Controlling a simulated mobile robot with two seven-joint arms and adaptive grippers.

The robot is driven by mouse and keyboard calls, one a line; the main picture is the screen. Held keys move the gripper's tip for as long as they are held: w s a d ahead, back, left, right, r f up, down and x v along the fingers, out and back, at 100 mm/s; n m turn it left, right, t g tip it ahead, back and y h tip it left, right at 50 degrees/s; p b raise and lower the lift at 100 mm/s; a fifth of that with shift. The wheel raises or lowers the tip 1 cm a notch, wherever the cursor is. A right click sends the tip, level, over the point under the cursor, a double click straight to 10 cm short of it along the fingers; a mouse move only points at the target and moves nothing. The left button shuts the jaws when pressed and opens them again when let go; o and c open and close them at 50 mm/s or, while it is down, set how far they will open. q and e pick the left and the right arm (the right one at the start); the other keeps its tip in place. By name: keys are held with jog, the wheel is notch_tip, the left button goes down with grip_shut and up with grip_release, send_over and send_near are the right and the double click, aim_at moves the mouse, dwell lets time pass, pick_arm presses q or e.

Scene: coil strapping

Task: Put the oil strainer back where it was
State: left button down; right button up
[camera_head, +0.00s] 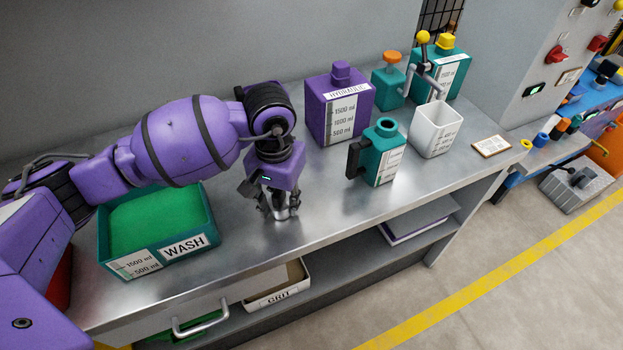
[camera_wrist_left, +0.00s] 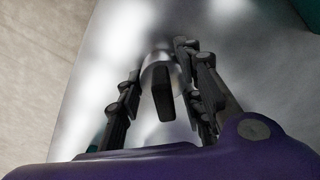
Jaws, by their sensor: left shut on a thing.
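The oil strainer (camera_head: 283,213), a small silvery piece, is between the fingers of my left gripper (camera_head: 279,205), low over the steel bench (camera_head: 330,200). In the left wrist view the strainer (camera_wrist_left: 157,70) shows as a shiny metal body with a black handle pointing toward the camera. My left gripper (camera_wrist_left: 157,82) has a dark finger on each side of it and is shut on it. I cannot tell whether the strainer touches the bench. My right gripper is not in view.
A teal WASH tub (camera_head: 112,243) with green contents stands left of the gripper. A purple hydraulic can (camera_head: 318,110), a teal jug (camera_head: 388,160), and a white container (camera_head: 428,135) stand to the right. A GRIT bin (camera_head: 277,297) is on the shelf below.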

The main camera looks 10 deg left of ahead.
pick_arm(q)
jog(key=shift+f, duration=0.3)
jog(key=c, duration=1.2)
grip_release()
jog(key=shift+r, duration=0.2)
jog(key=shift+r, duration=0.3)
notch_tip(320, 180, up, 11)
jog(key=shift+f, duration=0.15)
jog(key=shift+r, duration=0.45)
